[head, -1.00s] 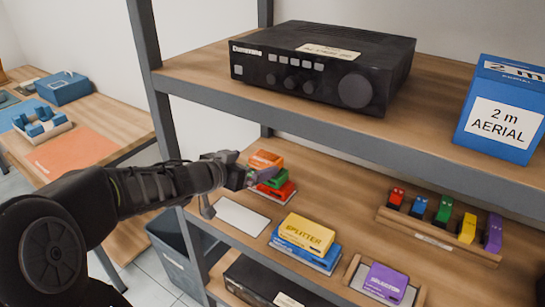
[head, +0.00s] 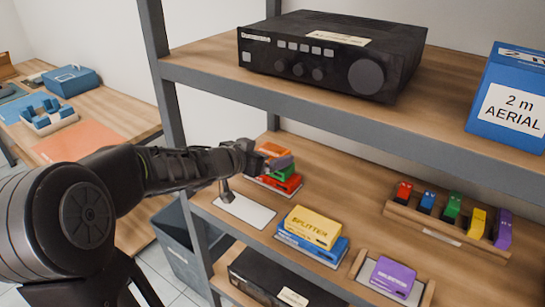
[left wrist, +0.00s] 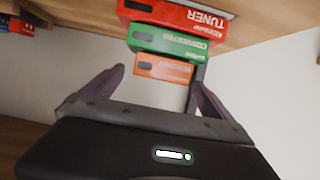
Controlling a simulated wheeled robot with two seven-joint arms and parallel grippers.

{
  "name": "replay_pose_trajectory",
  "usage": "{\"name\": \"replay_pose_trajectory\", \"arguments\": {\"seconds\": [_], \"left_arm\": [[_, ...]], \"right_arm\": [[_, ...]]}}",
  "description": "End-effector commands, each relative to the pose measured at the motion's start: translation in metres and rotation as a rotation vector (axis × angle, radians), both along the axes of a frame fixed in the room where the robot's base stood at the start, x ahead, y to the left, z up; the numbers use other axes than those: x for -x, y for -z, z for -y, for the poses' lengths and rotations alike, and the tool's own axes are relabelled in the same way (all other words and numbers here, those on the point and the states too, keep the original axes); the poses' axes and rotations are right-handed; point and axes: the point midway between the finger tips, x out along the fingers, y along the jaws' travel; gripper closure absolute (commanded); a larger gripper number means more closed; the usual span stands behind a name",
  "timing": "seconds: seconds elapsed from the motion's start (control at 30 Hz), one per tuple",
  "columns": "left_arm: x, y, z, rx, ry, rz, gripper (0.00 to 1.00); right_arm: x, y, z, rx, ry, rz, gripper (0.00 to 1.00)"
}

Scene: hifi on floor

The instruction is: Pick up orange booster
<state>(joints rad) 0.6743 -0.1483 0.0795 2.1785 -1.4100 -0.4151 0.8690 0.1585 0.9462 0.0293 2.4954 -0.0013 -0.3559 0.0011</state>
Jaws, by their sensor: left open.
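The orange booster (head: 274,149) is the top box of a stack on the middle shelf. Under it lie a green box (head: 285,172) and a red box (head: 289,184). My left gripper (head: 279,160) is at the stack's near left side and partly hides the boxes in the head view. In the left wrist view the orange booster (left wrist: 163,68) shows between the two open fingers (left wrist: 158,78), apart from them. The green box (left wrist: 170,44) and red box (left wrist: 178,16) also show there. My right gripper is not in view.
A white card (head: 244,211) lies in front of the stack. Yellow splitter (head: 314,226) and purple (head: 393,276) boxes lie to the right. The upper shelf, bearing a black hifi unit (head: 330,55), overhangs the stack. A grey upright (head: 170,105) stands left.

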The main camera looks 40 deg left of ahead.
Motion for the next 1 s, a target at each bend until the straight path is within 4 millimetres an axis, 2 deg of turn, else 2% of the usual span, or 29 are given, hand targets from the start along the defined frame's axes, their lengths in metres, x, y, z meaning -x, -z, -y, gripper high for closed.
{"name": "replay_pose_trajectory", "arguments": {"seconds": [0.1,0.23,0.83,1.0], "left_arm": [[-0.018,0.011,-0.001,0.002,0.0,-0.001,0.02],[-0.028,0.013,-0.001,0.001,0.001,0.0,0.02],[-0.029,0.012,-0.001,0.001,0.0,0.0,0.02],[-0.029,0.012,-0.001,0.001,0.0,0.0,0.15]], "right_arm": [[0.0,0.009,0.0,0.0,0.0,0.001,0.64],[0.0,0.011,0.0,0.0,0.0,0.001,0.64],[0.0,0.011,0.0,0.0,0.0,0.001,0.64],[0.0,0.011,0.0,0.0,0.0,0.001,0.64]]}}
